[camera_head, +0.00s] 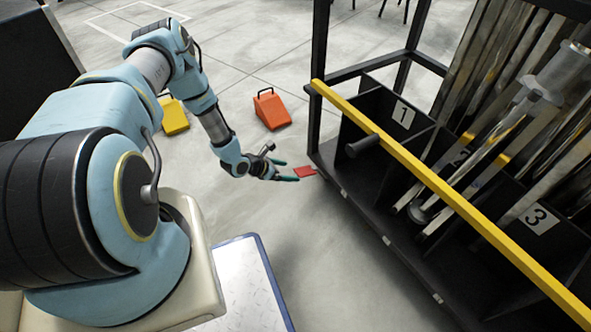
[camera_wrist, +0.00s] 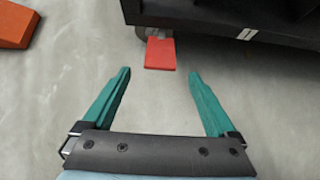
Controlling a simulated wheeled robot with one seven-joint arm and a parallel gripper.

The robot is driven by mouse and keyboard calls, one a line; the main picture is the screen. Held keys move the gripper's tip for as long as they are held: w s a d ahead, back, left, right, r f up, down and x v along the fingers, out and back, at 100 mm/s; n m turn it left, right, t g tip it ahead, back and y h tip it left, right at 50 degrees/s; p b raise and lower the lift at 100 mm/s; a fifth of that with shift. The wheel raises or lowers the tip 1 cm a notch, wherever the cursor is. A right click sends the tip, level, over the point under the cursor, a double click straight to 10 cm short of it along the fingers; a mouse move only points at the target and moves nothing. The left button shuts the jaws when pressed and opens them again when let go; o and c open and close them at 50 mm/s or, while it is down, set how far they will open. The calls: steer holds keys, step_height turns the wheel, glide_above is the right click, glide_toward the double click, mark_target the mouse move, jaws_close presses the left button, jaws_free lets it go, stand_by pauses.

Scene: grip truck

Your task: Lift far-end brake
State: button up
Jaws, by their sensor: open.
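The brake is a flat red pedal (camera_head: 304,171) low at the far end corner of the black cart (camera_head: 348,192). In the wrist view the red pedal (camera_wrist: 160,54) sticks out from under the cart's edge, beside a dark, partly hidden wheel. My gripper (camera_head: 287,171) is just left of the pedal in the head view. In the wrist view my gripper (camera_wrist: 160,77) has its two green fingers spread wide and empty. The pedal lies ahead of the fingertips, roughly centred between them, and no contact shows.
The cart holds long metal pieces in numbered bays behind a yellow bar (camera_head: 440,184). An orange wedge chock (camera_head: 272,110) and a yellow one (camera_head: 172,116) stand on the floor. A blue-edged white panel (camera_head: 248,285) is at the bottom. The floor around my gripper is clear.

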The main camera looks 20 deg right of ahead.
steer(key=shift+p+v, duration=0.35)
steer(key=shift+v, duration=1.65)
steer(key=a+r+m+g+y, duration=0.1)
steer(key=a+r+m+g, duration=0.3)
steer(key=r, duration=0.7)
steer(key=a+r+m+y, duration=0.1)
steer(key=a+r+m, duration=0.1)
steer(key=r+m, duration=0.65)
steer(key=s+a+r+m+t+y, duration=0.2)
steer(key=s+a+r+m+y, duration=0.25)
steer(key=a+r, duration=0.65)
steer(key=s+a+r+m+t+y, duration=0.25)
steer(key=s+a+r+m, duration=0.2)
steer(key=a+r, duration=0.7)
steer(key=w+d+p+v, duration=0.1)
steer(key=w+p+v, duration=0.2)
steer(key=p+v, duration=1.2)
steer(key=w+d+r+p+v, duration=0.1)
steer(key=w+d+p+v, duration=0.1)
steer(key=p+v, duration=1.3)
steer(key=shift+w+r+g, duration=0.35)
steer(key=shift+r, duration=0.5)
